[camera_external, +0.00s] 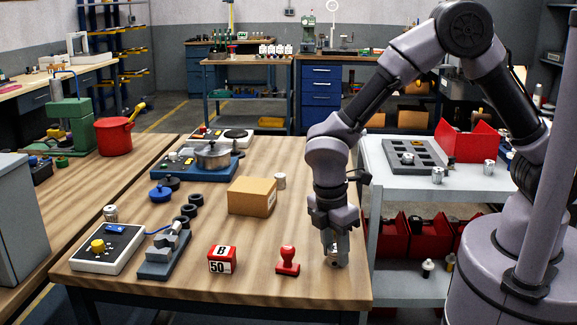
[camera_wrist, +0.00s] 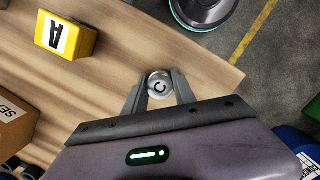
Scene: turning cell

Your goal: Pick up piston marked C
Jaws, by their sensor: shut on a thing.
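The piston marked C (camera_wrist: 159,86) is a small round silver part with a dark letter C on its top face. In the wrist view it sits between the two fingers of my gripper (camera_wrist: 158,90), which are shut on it. In the external view my gripper (camera_external: 336,247) points down at the front right corner of the wooden table, its fingers close to the tabletop. The piston is mostly hidden by the fingers there, and I cannot tell whether it touches the table.
A red stamp (camera_external: 288,261) and a red block marked B and 50 (camera_external: 222,260) stand to the left. A cardboard box (camera_external: 252,196) is behind. The wrist view shows a yellow block marked A (camera_wrist: 66,37). A white cart (camera_external: 376,173) with other silver parts stands right.

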